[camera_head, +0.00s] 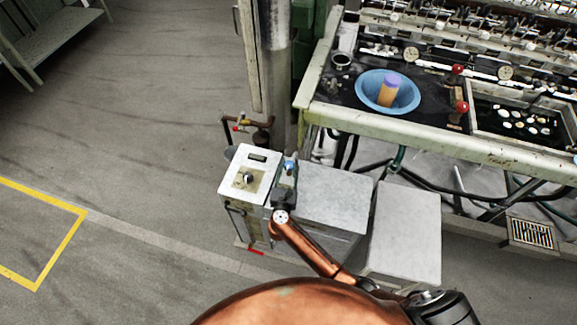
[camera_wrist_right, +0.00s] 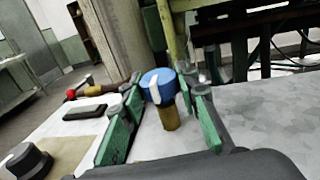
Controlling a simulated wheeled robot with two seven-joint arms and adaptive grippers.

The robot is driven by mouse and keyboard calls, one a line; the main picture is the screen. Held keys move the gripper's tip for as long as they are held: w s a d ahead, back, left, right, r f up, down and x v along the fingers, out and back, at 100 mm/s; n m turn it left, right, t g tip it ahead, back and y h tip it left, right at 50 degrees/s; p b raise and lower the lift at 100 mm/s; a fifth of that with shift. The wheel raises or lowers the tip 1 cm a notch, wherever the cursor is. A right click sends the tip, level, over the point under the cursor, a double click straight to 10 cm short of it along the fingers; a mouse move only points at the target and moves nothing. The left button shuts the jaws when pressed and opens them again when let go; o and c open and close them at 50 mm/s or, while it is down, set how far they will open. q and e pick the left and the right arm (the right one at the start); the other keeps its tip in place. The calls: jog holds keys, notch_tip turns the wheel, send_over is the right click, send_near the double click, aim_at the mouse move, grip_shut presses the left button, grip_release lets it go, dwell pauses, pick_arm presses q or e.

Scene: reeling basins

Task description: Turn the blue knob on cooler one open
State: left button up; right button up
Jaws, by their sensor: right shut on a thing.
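Cooler one seems to be the pale metal box (camera_head: 237,180) with a small display and a black dial, in the middle of the head view. The blue knob (camera_head: 289,165) is at its right side. In the right wrist view the blue knob (camera_wrist_right: 157,86) has a white mark and sits on a brass stem (camera_wrist_right: 170,117). My right gripper (camera_head: 286,177) reaches it from the front. Its green-padded fingers (camera_wrist_right: 165,92) stand either side of the knob, shut on it. My left gripper is not in view.
Two grey boxes (camera_head: 404,230) stand right of the cooler. A reeling bench (camera_head: 400,127) with a blue basin (camera_head: 371,91) is behind. A pipe with a red-handled valve (camera_head: 242,125) and a post (camera_head: 276,70) rise behind the cooler.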

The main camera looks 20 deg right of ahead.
jog(key=c, duration=0.5)
